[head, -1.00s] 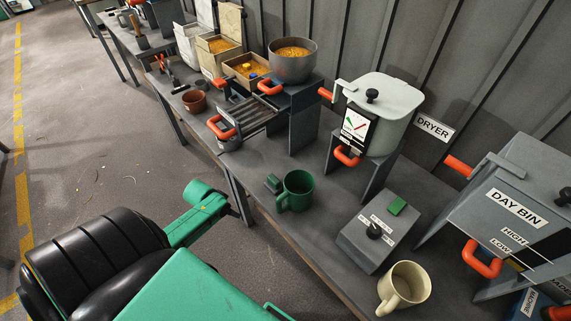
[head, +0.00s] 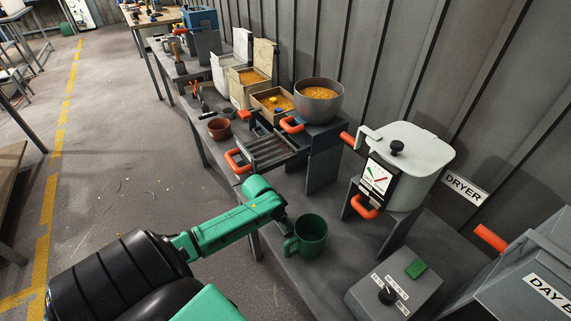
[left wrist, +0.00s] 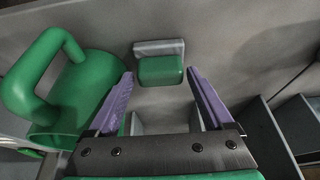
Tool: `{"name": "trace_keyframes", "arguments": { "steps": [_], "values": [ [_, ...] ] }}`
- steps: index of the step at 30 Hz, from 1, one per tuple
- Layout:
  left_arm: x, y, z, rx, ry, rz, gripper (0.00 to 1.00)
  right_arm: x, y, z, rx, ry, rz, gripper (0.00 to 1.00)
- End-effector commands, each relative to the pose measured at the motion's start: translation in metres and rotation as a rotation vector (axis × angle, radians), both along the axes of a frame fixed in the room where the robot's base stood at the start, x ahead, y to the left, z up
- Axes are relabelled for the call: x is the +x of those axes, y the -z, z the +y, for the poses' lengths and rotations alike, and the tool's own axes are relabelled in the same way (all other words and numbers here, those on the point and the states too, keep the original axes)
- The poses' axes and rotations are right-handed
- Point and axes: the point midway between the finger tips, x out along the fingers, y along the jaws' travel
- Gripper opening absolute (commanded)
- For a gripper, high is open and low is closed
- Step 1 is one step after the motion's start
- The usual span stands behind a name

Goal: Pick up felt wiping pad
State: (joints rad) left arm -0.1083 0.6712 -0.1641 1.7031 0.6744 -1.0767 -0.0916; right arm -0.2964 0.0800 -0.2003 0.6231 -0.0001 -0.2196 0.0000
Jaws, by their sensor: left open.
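The felt wiping pad (left wrist: 160,68) looks like a small green block with a grey part along its far side. It lies on the grey bench top in the left wrist view. My left gripper (left wrist: 160,80) is open, with its two purple fingers pointing toward the pad, one on each side in the picture. I cannot tell how far above the pad they are. In the head view my left arm ends over the bench edge (head: 268,204), just left of the green mug, and largely hides the pad. My right gripper is not in view.
A green mug (head: 309,236) stands close beside the pad; it also shows at left in the wrist view (left wrist: 75,95). A grey control box (head: 395,290) and the dryer (head: 405,165) are to the right. A brown pot (head: 219,128) and a rack (head: 270,152) stand farther back.

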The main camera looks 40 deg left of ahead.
Motion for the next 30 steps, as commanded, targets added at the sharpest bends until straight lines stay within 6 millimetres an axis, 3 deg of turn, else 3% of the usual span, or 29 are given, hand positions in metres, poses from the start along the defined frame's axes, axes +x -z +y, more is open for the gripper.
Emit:
{"name": "trace_keyframes", "arguments": {
  "steps": [3, 8, 10, 14, 15, 23, 26, 30],
  "values": [
    [0.005, 0.011, -0.001, 0.002, 0.001, -0.002, 0.85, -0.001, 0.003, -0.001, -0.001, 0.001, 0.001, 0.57],
    [0.005, 0.011, -0.001, 0.003, 0.002, -0.002, 0.85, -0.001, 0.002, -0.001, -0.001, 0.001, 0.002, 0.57],
    [0.005, 0.011, -0.001, 0.003, 0.002, -0.001, 0.66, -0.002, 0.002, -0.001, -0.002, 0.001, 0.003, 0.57],
    [0.005, 0.011, -0.001, 0.003, 0.001, -0.001, 0.16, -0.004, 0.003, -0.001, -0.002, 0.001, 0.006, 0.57],
    [0.005, 0.011, -0.001, 0.002, 0.001, -0.002, 0.13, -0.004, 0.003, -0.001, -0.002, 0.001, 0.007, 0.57],
    [0.005, 0.008, -0.001, 0.003, 0.002, -0.002, 0.13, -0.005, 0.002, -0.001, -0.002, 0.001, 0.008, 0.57],
    [0.005, -0.001, 0.000, 0.003, 0.002, -0.002, 0.13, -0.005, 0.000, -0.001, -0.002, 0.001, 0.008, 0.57],
    [0.005, -0.026, -0.001, 0.004, 0.003, -0.003, 0.13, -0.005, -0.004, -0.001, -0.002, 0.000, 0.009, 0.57]
  ]
}}
